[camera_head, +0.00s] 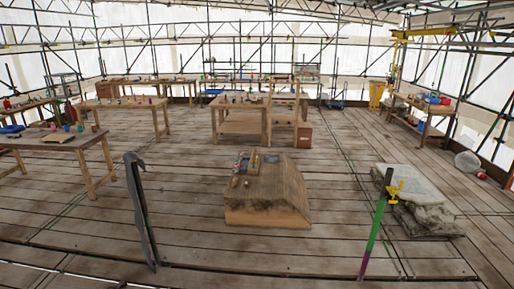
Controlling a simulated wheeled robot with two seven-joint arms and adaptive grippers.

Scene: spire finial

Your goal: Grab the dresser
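A low wooden block (265,205) with a sloping top stands on the floor in the middle of the head view. A few small tools (244,167) lie on its upper left part, some dark and some wood-coloured. A flat grey piece (271,159) lies near its top edge. No chest of drawers is plainly visible. A dresser could be one of the small tools, but they are too small to tell apart. Neither of my grippers can be made out in this view.
A pale stone slab (415,185) lies at right. A green and purple upright pole (375,235) with a yellow clamp stands before it. A grey upright piece (140,205) stands left. Workbenches (60,140) line the left and back. Plank floor is open around the block.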

